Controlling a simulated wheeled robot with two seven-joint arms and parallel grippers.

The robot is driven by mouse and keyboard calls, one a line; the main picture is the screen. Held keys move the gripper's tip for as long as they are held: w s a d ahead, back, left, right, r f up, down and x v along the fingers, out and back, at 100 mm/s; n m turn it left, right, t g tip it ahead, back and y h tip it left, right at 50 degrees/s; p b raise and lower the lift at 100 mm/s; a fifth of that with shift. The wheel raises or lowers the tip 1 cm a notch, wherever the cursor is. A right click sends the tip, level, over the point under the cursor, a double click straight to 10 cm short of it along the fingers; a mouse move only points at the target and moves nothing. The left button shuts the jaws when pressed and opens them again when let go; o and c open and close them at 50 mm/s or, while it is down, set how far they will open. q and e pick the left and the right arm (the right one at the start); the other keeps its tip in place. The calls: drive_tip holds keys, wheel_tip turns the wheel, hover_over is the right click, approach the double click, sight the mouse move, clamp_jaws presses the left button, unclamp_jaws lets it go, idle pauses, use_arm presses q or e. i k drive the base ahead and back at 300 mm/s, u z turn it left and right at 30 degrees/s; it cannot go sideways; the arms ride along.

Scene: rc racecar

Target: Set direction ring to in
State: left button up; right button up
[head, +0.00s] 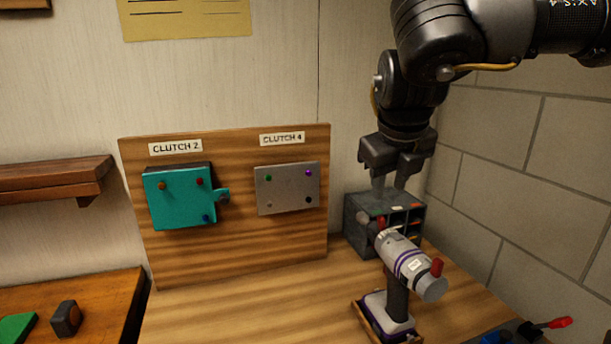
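A silver cylindrical device (407,262) with purple bands, a white label and a red knob sits tilted on a dark post with a purple and white base. I cannot tell which of its bands is the direction ring, and no "in" mark is readable. My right gripper (389,184) points down above and behind the device, over a grey box. Its two fingers are apart with nothing visible between them. The fingertips are close to the box's top; I cannot tell whether they touch it. My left gripper is out of view.
The grey compartment box (362,226) stands against the wall behind the device. A wooden board (240,246) holds a teal CLUTCH 2 box (180,207) and a grey CLUTCH 4 plate (287,191). A red-tipped lever (558,323) is at lower right. The bench's front middle is clear.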

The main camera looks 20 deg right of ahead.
sight(433, 284)
drive_tip(key=k, duration=1)
